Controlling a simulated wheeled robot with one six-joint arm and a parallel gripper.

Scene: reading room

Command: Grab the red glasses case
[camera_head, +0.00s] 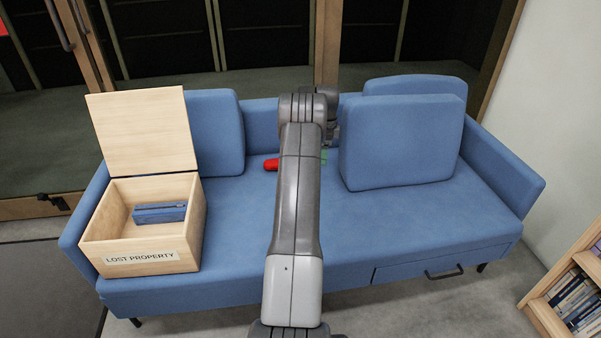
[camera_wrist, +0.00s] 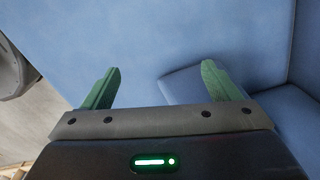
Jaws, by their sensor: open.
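The red glasses case (camera_head: 271,164) lies on the blue sofa seat, just left of my arm in the head view. My arm hides part of that area, so its right end may be covered. My gripper (camera_wrist: 160,85) shows in the wrist view with its two green fingers spread wide and nothing between them. Behind the fingers there is only blue sofa fabric. In the head view a bit of green finger (camera_head: 324,156) shows to the right of my arm, near the backrest. The red case does not show in the wrist view.
An open wooden lost property box (camera_head: 192,225) stands on the sofa's left end, with a blue object (camera_head: 160,212) inside. Blue cushions (camera_head: 400,145) lean on the backrest at right, and another (camera_head: 216,130) at left. A bookshelf (camera_head: 545,315) stands at lower right. The front seat is clear.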

